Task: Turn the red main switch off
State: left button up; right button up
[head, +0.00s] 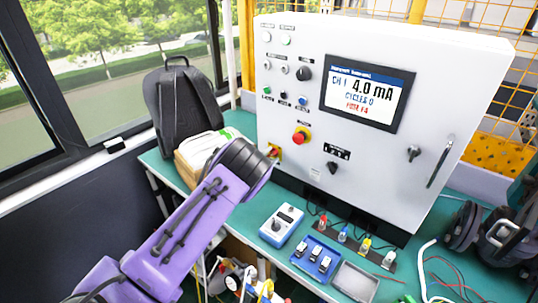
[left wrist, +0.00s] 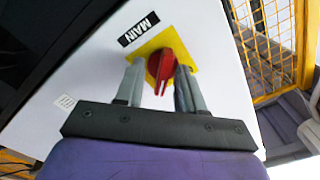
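The red main switch (left wrist: 166,68) sits on a yellow plate (left wrist: 150,47) beside a black MAIN label (left wrist: 138,29) in the left wrist view. Its handle points down in that picture, toward my gripper. My left gripper (left wrist: 160,72) is open, with one finger on each side of the red handle. I cannot tell whether either finger touches it. In the head view, a bit of the switch's yellow plate (head: 275,150) shows at the cabinet's lower left. My left wrist hides my fingers there. My right gripper is not in view.
The white cabinet (head: 285,85) carries a red emergency stop (head: 301,136), black knobs and a screen (head: 366,92). A blue calibrator (head: 281,225), blue tray (head: 316,258) and grey tray (head: 355,281) lie on the green bench. A backpack (head: 181,107) stands at the left.

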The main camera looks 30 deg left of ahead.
pick_arm(q)
jog(key=shift+s+a+r, duration=0.15)
jog(key=shift+s+r, duration=0.1)
jog(key=shift+w, duration=0.1)
grip_shut()
jog(key=shift+n, duration=0.3)
jog(key=n+b, duration=0.1)
jog(key=n, duration=0.2)
jog(key=shift+n, duration=0.3)
jog(key=n, duration=0.4)
jog(key=shift+a, duration=0.1)
jog(key=shift+w+a+r+n+b, duration=0.1)
jog(key=shift+n+b, duration=0.15)
jog(key=shift+n, duration=2.2)
jog(key=shift+r+n+b, duration=0.1)
jog(key=shift+n+b, duration=0.15)
jog(key=shift+n, duration=2.2)
